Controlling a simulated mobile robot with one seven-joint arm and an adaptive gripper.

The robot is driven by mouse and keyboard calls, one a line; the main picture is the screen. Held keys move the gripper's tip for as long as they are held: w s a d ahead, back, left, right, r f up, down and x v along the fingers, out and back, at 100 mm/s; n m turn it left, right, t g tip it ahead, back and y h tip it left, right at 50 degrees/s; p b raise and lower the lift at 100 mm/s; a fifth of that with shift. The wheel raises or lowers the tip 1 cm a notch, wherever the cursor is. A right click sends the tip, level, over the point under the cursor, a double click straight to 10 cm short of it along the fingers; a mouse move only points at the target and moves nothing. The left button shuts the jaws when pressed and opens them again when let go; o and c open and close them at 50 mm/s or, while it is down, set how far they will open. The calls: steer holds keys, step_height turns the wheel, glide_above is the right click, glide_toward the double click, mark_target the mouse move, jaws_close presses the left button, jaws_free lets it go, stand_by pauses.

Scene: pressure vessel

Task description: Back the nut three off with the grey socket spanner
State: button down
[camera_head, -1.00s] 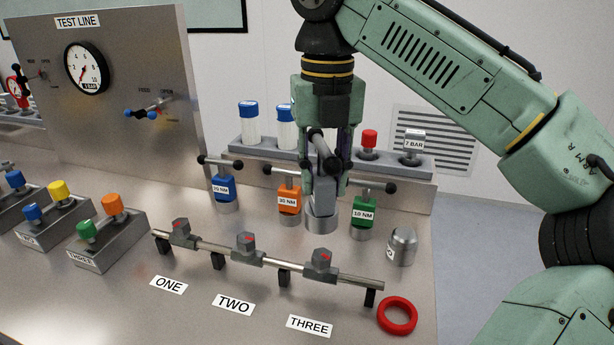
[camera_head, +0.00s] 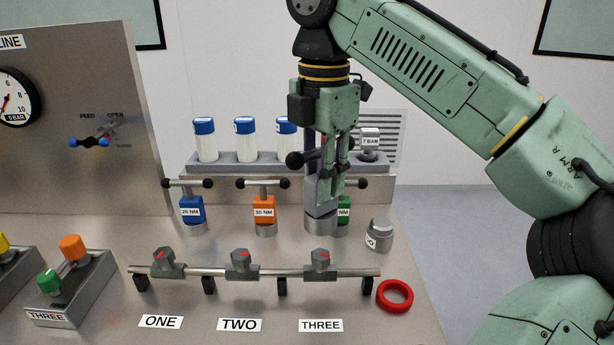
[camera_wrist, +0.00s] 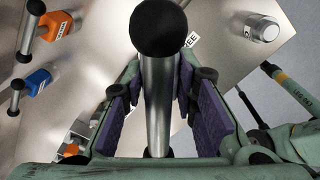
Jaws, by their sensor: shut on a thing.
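My gripper (camera_head: 335,190) points down, shut on the grey socket spanner (camera_head: 316,192). Nut three (camera_head: 320,259), grey with a red mark, sits on the pipe (camera_head: 280,272) behind the THREE label (camera_head: 320,325), in front of my gripper.
Blue (camera_head: 192,210), orange (camera_head: 264,208) and green (camera_head: 344,208) T-handled spanners stand in holders; my gripper partly covers the green one. Nuts one (camera_head: 166,262) and two (camera_head: 243,262) are left of nut three.

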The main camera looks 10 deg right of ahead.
mark_target(322, 219)
steer(key=shift+d+m, duration=0.1)
steer(key=shift+m, duration=0.4)
steer(key=shift+f, duration=0.1)
steer(key=shift+f+b, duration=0.5)
steer(key=shift+f, duration=3.3)
steer(key=shift+n+p, duration=0.5)
steer(key=shift+p, duration=0.1)
steer(key=n, duration=0.5)
steer(key=shift+s, duration=0.1)
steer(key=shift+r, duration=3.5)
